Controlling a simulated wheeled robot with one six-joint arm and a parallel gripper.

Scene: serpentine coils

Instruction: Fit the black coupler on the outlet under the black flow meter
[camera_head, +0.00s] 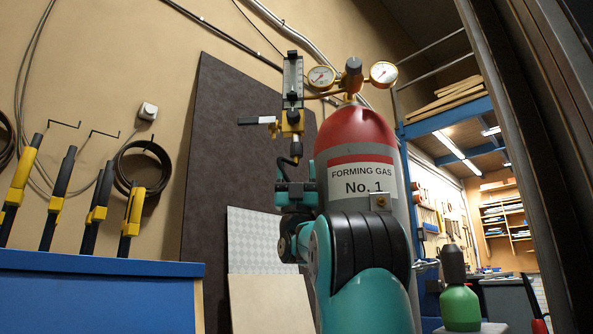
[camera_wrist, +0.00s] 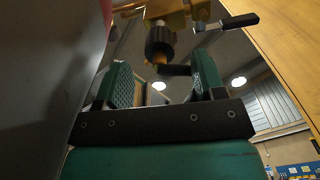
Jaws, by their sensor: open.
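The black flow meter (camera_head: 292,75) stands upright at the left of the red-topped gas cylinder. Its brass outlet block (camera_head: 292,122) is below it and shows at the top of the wrist view (camera_wrist: 172,9). The black ribbed coupler (camera_wrist: 160,42) is directly under the brass block, with brass and a short black piece below it.
The grey cylinder (camera_head: 360,178) labelled Forming Gas No. 1 stands close beside my gripper. A black-handled lever (camera_head: 257,121) sticks out left of the outlet. Two gauges (camera_head: 321,78) sit at the cylinder's top. A dark panel (camera_head: 225,150) leans behind.

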